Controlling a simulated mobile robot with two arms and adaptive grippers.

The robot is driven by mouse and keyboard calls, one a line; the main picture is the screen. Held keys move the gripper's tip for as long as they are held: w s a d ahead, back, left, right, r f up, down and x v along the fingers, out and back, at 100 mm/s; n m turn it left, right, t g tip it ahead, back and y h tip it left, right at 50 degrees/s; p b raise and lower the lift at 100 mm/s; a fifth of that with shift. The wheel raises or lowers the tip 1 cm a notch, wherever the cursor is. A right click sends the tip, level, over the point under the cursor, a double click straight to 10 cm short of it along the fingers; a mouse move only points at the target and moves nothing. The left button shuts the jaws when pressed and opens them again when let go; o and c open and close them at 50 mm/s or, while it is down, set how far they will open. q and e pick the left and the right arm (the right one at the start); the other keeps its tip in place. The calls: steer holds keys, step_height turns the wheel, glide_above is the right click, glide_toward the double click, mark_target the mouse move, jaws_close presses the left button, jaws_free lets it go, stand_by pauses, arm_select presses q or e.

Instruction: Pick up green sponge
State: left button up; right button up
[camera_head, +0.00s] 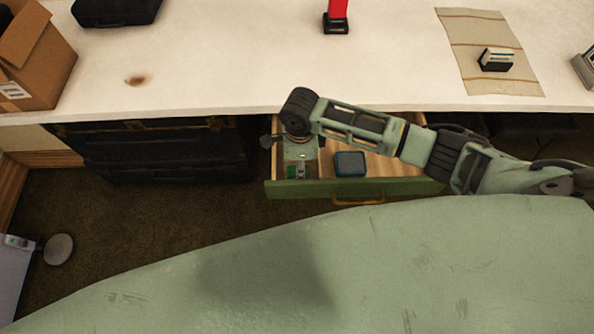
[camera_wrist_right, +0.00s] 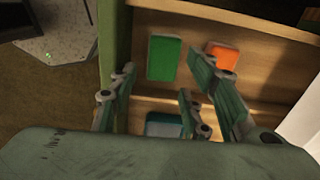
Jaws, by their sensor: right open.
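The green sponge (camera_wrist_right: 163,58) lies flat in the open drawer (camera_head: 400,187) in the right wrist view. In the head view a small bright green patch of it (camera_head: 292,172) shows at the drawer's left end, mostly hidden by my gripper. My right gripper (camera_wrist_right: 164,78) is open, with its fingers apart to the left and right of the sponge in the wrist picture. It looks empty and points down into the drawer; its height above the sponge is unclear. In the head view it (camera_head: 301,168) hangs inside the drawer's left end. My left gripper is not in view.
An orange block (camera_wrist_right: 222,57) lies right of the sponge in the wrist view. A blue-teal box (camera_head: 350,163) sits in the drawer. The white tabletop (camera_head: 220,60) overhangs the drawer's back. A dark chest (camera_head: 160,155) stands left; a cardboard box (camera_head: 40,55) is on the table.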

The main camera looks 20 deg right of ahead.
steer(key=f, duration=0.2)
steer(key=shift+w+a+f, duration=0.2)
steer(key=shift+w+f, duration=0.1)
step_height(320, 180, down, 2)
steer(key=shift+f, duration=0.15)
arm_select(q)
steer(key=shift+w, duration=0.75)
arm_select(e)
steer(key=c, duration=0.7)
